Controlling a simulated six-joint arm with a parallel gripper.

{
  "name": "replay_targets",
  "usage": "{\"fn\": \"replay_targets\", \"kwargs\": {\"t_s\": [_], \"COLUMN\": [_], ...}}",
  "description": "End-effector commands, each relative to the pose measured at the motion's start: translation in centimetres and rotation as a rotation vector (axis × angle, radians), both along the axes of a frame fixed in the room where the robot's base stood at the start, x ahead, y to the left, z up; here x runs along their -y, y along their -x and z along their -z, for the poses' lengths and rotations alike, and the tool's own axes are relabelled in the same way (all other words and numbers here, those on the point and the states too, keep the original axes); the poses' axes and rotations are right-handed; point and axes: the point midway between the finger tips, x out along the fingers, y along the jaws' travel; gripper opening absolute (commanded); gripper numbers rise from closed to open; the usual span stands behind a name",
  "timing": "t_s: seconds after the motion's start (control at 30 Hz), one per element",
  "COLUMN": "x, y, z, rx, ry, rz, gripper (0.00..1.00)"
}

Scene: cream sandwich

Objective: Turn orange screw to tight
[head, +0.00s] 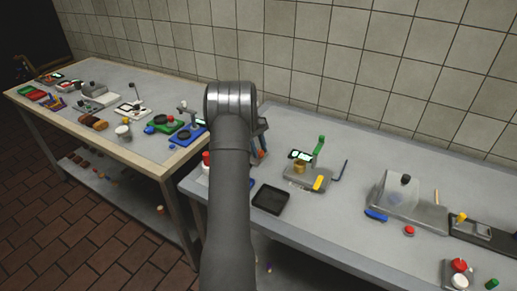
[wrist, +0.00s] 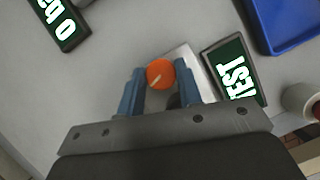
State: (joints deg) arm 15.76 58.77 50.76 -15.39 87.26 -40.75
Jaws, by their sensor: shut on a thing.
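The orange screw (wrist: 160,74) shows in the wrist view as a round orange head with a pale slanted mark on top. My gripper (wrist: 160,82) has its two blue fingers on either side of the orange head and is shut on it. A grey block under the screw is partly hidden by the fingers. In the head view my gripper (head: 261,145) is mostly behind my own arm, and only a bit of orange (head: 261,154) shows beside it. How tight the screw sits cannot be told.
In the head view a black tray (head: 270,199) and a grey device (head: 307,174) stand near my gripper.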

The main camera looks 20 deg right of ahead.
Motion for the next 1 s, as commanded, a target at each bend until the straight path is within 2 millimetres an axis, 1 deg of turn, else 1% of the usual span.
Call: {"fn": "replay_targets", "kwargs": {"t_s": [0.2, 0.4, 0.67, 1.0], "x": [0.16, 0.15, 0.15, 0.14], "y": [-0.09, -0.12, -0.08, -0.08], "z": [-0.11, -0.13, -0.12, -0.1], "rx": [0.002, 0.003, 0.002, 0.002], "ry": [0.0, 0.0, 0.0, 0.001], "rz": [0.154, 0.247, 0.303, 0.309], "gripper": [0.09, 0.09, 0.09, 0.09]}}
